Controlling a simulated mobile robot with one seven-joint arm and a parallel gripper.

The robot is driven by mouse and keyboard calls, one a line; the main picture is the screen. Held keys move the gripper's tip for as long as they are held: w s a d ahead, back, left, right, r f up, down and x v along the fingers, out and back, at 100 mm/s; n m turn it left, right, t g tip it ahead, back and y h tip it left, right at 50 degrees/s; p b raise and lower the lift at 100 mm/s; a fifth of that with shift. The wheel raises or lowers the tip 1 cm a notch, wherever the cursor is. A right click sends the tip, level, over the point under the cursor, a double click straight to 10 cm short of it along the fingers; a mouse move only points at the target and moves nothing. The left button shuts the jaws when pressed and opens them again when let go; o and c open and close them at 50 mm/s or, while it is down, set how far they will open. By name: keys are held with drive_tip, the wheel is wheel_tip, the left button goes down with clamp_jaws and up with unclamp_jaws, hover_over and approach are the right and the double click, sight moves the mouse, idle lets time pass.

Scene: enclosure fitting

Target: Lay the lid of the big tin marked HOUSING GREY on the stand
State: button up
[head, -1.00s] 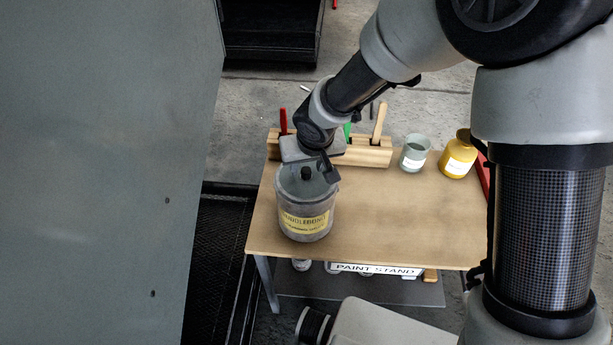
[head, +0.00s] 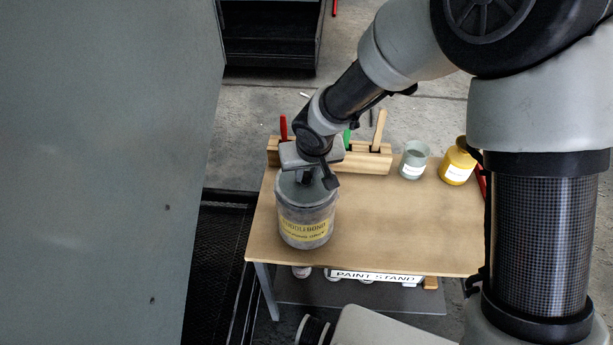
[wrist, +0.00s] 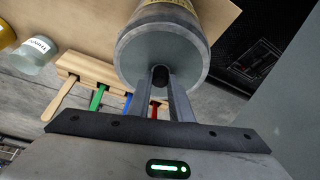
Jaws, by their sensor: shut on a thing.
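The big grey tin (head: 306,226) stands upright on the left part of the wooden-topped stand (head: 400,230), whose front sign reads PAINT STAND. The tin's yellow label shows PUDDLEBOND and a smaller line too fine to read surely. Its grey lid (head: 289,190) sits on its top and shows from above in the wrist view (wrist: 150,52). My gripper (head: 306,178) is over the lid, its two fingers shut on the black knob (wrist: 159,77) at the lid's middle. In the head view my gripper hides the knob.
A wooden rack (head: 370,160) with red, green and other handles stands behind the tin. A grey-green jar (head: 413,160) and a yellow jar (head: 457,162) stand at the back right. The stand top right of the tin is clear. A large grey panel (head: 100,170) rises at the left.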

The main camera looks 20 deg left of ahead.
wheel_tip(320, 180, up, 9)
drive_tip(key=p, duration=0.1)
wheel_tip(320, 180, up, 4)
drive_tip(key=p, duration=0.3)
hover_over(307, 176)
idle(0.8)
idle(0.5)
